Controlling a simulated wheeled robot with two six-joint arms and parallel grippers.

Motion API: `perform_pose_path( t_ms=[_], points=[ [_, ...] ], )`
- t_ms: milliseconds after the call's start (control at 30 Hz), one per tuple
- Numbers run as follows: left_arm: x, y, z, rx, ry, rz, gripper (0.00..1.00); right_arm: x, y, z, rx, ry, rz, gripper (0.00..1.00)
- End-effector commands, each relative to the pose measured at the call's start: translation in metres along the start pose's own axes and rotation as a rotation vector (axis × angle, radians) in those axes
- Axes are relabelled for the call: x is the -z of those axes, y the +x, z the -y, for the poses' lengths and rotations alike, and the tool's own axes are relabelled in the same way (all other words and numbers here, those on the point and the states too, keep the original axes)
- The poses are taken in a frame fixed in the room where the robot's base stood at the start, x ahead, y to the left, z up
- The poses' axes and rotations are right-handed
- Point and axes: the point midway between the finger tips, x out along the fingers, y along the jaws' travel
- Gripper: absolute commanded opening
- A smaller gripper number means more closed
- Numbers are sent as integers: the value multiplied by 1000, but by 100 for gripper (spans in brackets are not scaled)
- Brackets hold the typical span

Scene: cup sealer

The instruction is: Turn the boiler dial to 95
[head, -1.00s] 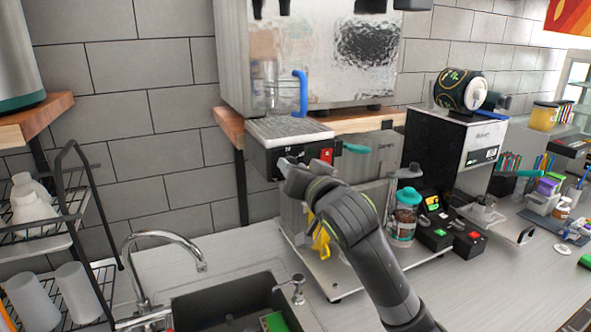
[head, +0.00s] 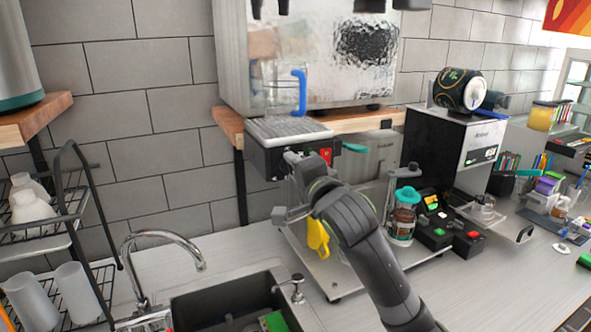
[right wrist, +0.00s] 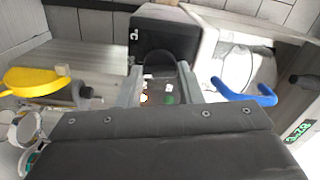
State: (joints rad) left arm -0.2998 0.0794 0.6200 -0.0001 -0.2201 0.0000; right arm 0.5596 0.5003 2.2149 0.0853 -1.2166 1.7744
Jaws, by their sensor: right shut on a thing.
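The boiler is a black-fronted box (head: 262,158) with a ribbed metal top, below the large steel machine in the head view. Its black front also shows in the right wrist view (right wrist: 165,33). A red switch (head: 325,156) is on the front's right side. My right gripper (head: 287,186) is at the front. In the right wrist view, its fingers (right wrist: 160,76) are shut on a dark round dial (right wrist: 160,59), one on either side. The dial is hidden in the head view, and I cannot read its setting. My left gripper is not in view.
A jar with a teal lid (head: 404,216) and black button boxes (head: 468,239) stand to the right. A yellow object (head: 318,238) hangs below the gripper. The sink (head: 230,303) and faucet (head: 168,240) are in front, with a wire rack (head: 75,215) at the left.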

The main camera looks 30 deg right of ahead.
Motion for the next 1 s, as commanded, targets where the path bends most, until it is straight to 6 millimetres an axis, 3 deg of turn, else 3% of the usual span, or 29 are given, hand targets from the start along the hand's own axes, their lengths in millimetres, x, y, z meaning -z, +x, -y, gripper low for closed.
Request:
perform_pose_path(
  t_ms=[400, 1000],
  points=[
    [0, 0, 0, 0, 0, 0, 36, 0, 0, 0, 0, 209, 2, 10],
    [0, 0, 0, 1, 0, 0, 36, 0, 0, 0, 0, 245, 1, 10]
  ],
)
